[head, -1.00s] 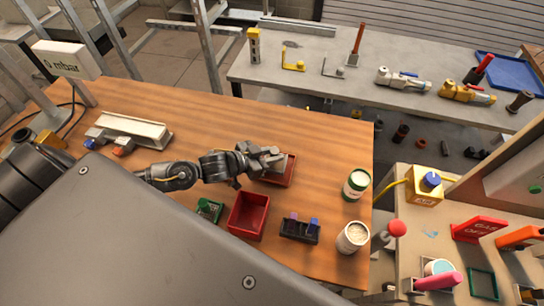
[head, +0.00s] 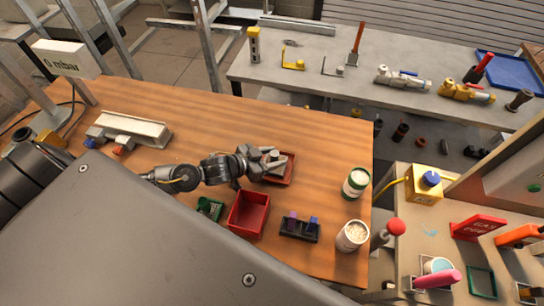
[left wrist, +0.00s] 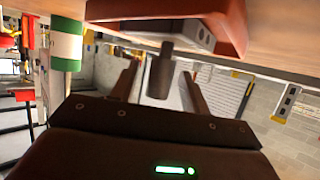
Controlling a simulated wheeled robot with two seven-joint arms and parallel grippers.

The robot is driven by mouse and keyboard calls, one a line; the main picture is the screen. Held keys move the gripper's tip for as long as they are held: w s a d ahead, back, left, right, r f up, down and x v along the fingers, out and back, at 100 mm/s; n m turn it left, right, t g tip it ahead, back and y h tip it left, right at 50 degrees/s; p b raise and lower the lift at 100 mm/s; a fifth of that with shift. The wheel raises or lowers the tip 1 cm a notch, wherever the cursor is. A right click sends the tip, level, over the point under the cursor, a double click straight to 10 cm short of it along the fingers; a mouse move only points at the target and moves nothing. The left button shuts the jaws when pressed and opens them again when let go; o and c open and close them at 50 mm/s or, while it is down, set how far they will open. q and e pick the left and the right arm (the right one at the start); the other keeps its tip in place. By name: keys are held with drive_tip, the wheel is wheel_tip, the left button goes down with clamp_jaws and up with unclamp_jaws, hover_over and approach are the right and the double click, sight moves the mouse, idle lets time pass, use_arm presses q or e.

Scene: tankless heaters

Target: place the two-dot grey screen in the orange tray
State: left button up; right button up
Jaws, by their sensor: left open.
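The grey screen (left wrist: 165,30) shows in the left wrist view as a pale grey block with dark dots on its end face and a dark round stem. It sits at the orange-red tray (left wrist: 232,22), apparently inside it; the contact beneath is hidden. In the head view the tray (head: 290,172) is partly covered by my left gripper (head: 276,160), and a small grey part of the screen (head: 273,155) shows between the fingers. My left gripper (left wrist: 160,85) is open, its fingers apart on either side of the stem. My right gripper is not in view.
A deeper red bin (head: 248,214), a small green holder (head: 210,208) and a dark block holder (head: 299,229) stand nearer on the wooden table. Two cans (head: 355,184) stand at the right edge. The table's back middle (head: 220,120) is clear.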

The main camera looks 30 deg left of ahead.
use_arm(q)
drive_tip(key=shift+s+a+r, duration=0.1)
drive_tip(key=shift+s+a, duration=0.05)
drive_tip(key=shift+s, duration=0.1)
drive_tip(key=b+v, duration=0.2)
drive_tip(key=v, duration=0.4)
drive_tip(key=shift+s+a+r, duration=0.1)
drive_tip(key=shift+r, duration=0.05)
drive_tip(key=shift+s+a+r, duration=0.1)
drive_tip(key=shift+s+r, duration=0.1)
drive_tip(key=shift+s, duration=0.05)
